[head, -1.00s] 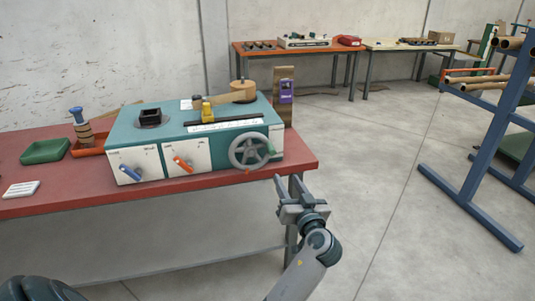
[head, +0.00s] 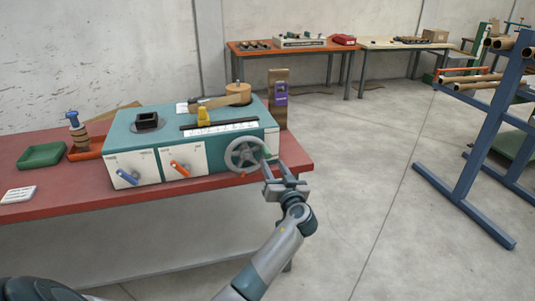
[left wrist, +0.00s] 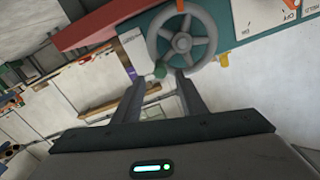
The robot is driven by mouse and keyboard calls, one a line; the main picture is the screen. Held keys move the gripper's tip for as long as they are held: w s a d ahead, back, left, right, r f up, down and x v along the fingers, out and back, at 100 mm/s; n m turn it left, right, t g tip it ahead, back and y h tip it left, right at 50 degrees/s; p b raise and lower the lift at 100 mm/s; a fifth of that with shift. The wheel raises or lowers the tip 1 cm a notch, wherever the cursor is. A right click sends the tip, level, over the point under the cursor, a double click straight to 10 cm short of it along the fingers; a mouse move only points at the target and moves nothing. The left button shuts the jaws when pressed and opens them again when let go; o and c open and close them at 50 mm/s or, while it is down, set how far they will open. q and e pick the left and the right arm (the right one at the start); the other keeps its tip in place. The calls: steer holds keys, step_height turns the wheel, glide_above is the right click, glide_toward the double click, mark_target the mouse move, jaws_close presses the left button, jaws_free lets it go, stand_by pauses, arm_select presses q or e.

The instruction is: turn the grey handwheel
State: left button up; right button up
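The grey handwheel (head: 245,154) is on the right part of the front of the teal and white winder machine (head: 190,135), which stands on the red bench. My left gripper (head: 268,166) is at the wheel's lower right side. In the left wrist view the handwheel (left wrist: 188,42) shows its spokes, an orange mark at its top edge and a green knob (left wrist: 159,70) on its rim. The left gripper (left wrist: 163,84) is open, its two fingers apart with the green knob near the gap between their tips. I cannot tell whether they touch it. My right gripper is not in view.
A blue lever (head: 128,176) and an orange lever (head: 180,168) are on the machine's front, left of the wheel. A purple device (head: 281,94) on a wooden post stands behind its right end. A blue rack (head: 480,150) with rolls stands at right. The floor between is clear.

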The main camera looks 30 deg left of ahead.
mark_target(269, 157)
arm_select(q)
steer(key=p+x, duration=0.1)
steer(key=x, duration=0.4)
steer(key=shift+w+a, duration=0.25)
steer(key=shift+w, duration=0.05)
steer(key=shift+x, duration=0.85)
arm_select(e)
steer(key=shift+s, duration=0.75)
arm_select(q)
steer(key=shift+c, duration=0.7)
jaws_close()
